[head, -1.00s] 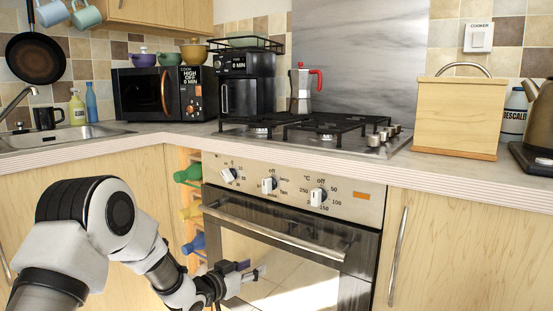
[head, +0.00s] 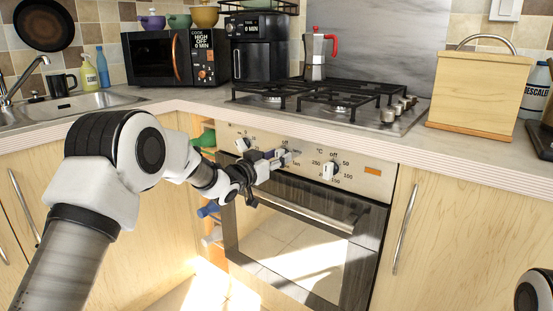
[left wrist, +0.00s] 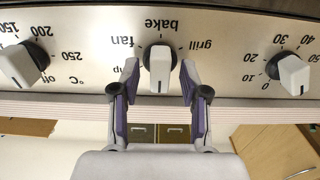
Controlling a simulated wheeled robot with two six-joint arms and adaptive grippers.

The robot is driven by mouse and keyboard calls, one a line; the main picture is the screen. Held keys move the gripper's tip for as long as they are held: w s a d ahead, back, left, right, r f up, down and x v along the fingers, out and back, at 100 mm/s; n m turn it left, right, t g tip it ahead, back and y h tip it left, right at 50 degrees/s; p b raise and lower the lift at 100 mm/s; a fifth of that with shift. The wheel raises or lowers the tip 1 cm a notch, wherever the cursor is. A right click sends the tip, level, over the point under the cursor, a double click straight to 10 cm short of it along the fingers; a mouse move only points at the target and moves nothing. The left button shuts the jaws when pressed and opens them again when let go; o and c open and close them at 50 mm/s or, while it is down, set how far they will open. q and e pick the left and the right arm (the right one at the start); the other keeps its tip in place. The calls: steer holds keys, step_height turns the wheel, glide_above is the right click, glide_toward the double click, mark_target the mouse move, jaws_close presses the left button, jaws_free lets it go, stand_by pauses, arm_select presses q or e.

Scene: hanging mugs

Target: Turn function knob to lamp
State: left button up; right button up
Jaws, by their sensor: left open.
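The function knob (left wrist: 159,68), a white handle on a dark round base, sits mid-panel on the oven. In the left wrist view, which is upside down, its handle lies along the picture's vertical. Words "fan", "bake" and "grill" show around it, and the lamp word (left wrist: 130,68) is partly covered by a finger. My left gripper (left wrist: 159,88) is open, with one finger on each side of the handle and a gap showing on both sides. In the head view, my left gripper (head: 284,157) covers most of this knob. My right gripper is out of view.
The temperature knob (head: 330,170) and timer knob (head: 243,145) flank the function knob. The counter edge (head: 300,143) juts just above the panel. The oven handle (head: 300,210) runs below it. The hob (head: 340,105) is above.

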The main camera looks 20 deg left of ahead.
arm_select(q)
jaws_close()
steer(key=shift+m, duration=1.5)
steer(key=m, duration=0.2)
steer(key=shift+d+f+m, duration=0.1)
steer(key=shift+m, duration=0.3)
steer(key=m+b, duration=0.1)
steer(key=m, duration=0.4)
steer(key=shift+d+f+m, duration=0.1)
steer(key=shift+m, duration=0.3)
